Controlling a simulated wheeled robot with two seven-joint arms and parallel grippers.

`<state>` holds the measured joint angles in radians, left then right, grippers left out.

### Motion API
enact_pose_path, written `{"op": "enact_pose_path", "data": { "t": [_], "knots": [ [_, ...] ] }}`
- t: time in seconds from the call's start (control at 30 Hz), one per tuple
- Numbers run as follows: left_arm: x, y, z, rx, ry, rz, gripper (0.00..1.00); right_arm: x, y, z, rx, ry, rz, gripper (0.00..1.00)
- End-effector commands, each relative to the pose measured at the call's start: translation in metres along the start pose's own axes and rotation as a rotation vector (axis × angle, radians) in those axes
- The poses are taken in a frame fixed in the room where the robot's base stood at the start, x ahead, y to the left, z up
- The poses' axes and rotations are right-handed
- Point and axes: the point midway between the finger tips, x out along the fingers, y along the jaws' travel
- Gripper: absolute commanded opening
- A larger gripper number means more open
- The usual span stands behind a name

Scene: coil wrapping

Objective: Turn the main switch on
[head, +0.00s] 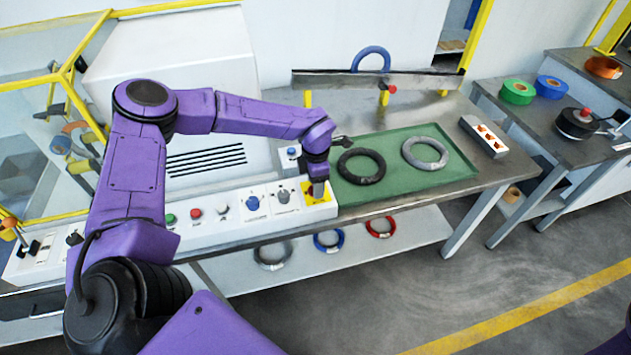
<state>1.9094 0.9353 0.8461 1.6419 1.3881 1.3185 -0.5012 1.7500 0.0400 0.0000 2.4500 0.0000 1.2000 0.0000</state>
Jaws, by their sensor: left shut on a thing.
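The control panel (237,208) is a long white box along the front left of the table, with several buttons and knobs. The main switch sits on a yellow plate (307,194) at the panel's right end. My left gripper (318,190) points down over that plate, shut on the switch's knob. The gripper hides the knob, so I cannot tell which way it is turned. My right gripper is not in view.
A green tray (462,172) right of the panel holds a black coil (361,166) and a grey coil (425,153). Several coils lie on the shelf below. A side table (550,112) at right carries tape rolls.

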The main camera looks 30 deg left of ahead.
Motion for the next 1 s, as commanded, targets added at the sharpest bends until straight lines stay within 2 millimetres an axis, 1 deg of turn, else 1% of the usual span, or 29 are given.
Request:
{"op": "enact_pose_path", "data": {
  "t": [0.03,0.1,0.37,0.47,0.57,0.7,0.8,0.9,1.0],
  "knots": [
    [-0.001,0.001,0.001,0.002,-0.002,0.003,0.62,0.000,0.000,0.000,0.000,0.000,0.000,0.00],
    [-0.001,0.001,0.001,0.002,-0.002,0.003,0.81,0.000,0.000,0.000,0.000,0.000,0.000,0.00],
    [-0.001,0.000,0.001,0.001,-0.001,0.002,0.81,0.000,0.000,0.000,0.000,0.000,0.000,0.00],
    [-0.008,0.001,0.001,0.001,-0.003,0.003,0.81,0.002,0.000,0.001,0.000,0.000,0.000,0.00],
    [-0.026,0.001,0.001,0.000,-0.006,0.004,0.81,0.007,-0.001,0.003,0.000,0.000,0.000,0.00],
    [-0.061,0.001,0.002,0.001,-0.007,0.005,0.81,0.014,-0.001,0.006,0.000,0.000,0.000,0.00],
    [-0.082,0.001,0.001,0.001,-0.005,0.005,0.81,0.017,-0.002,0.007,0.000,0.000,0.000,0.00],
    [-0.097,0.001,0.001,0.001,-0.003,0.004,0.81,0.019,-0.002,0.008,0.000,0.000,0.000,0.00],
    [-0.104,0.001,0.001,0.001,-0.002,0.003,0.81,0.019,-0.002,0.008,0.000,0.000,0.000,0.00]
  ]
}}
